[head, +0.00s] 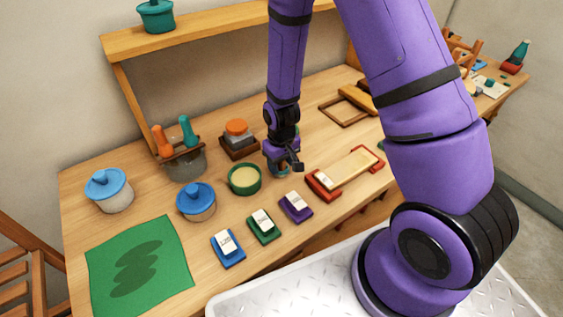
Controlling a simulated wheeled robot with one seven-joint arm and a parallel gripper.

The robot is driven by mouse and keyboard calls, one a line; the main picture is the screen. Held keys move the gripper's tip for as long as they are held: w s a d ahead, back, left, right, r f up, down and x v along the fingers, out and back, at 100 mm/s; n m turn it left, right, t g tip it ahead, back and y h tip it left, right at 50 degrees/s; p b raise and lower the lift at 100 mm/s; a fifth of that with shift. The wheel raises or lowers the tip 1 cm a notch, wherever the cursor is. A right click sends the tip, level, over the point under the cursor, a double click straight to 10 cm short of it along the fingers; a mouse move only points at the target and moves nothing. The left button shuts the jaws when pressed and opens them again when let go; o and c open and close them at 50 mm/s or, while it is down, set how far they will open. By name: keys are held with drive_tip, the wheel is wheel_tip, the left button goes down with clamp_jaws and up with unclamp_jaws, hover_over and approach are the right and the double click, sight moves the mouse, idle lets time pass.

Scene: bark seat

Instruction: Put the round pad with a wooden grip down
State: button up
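My gripper (288,163) is low over the middle of the wooden workbench, pointing down, just right of and behind a green round dish with a pale filling (244,179). A small teal and brown thing (282,173) shows right at the fingers, mostly hidden by them. I cannot tell whether it is the round pad with a wooden grip, nor whether the fingers hold it or it touches the bench. No other round pad with a wooden grip stands out clearly. The gap between the fingers is too small to make out.
Lidded pots (196,204) and a green cloth (140,268) lie left on the workbench (90,228). Blue, green and purple blocks with white labels (295,207) line the front. A red-ended wooden board (350,170) is right of my gripper. A wooden frame (343,111) lies behind.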

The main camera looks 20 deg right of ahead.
drive_tip(key=s+d+r+t, duration=0.1)
drive_tip(key=s+r, duration=0.1)
drive_tip(key=r, duration=0.8)
drive_tip(key=s+d+r+m+t, duration=0.1)
drive_tip(key=s+d+r, duration=0.1)
drive_tip(key=r, duration=0.9)
drive_tip(key=s+d+r+t, duration=0.1)
drive_tip(key=s+r, duration=0.2)
drive_tip(key=r, duration=0.7)
drive_tip(key=s+d+r+m+t, duration=0.1)
drive_tip(key=s+d+r+t, duration=0.1)
drive_tip(key=s+r, duration=0.8)
drive_tip(key=s+d, duration=0.1)
drive_tip(key=s, duration=0.3)
drive_tip(key=shift+r, duration=0.15)
drive_tip(key=shift+o, duration=0.5)
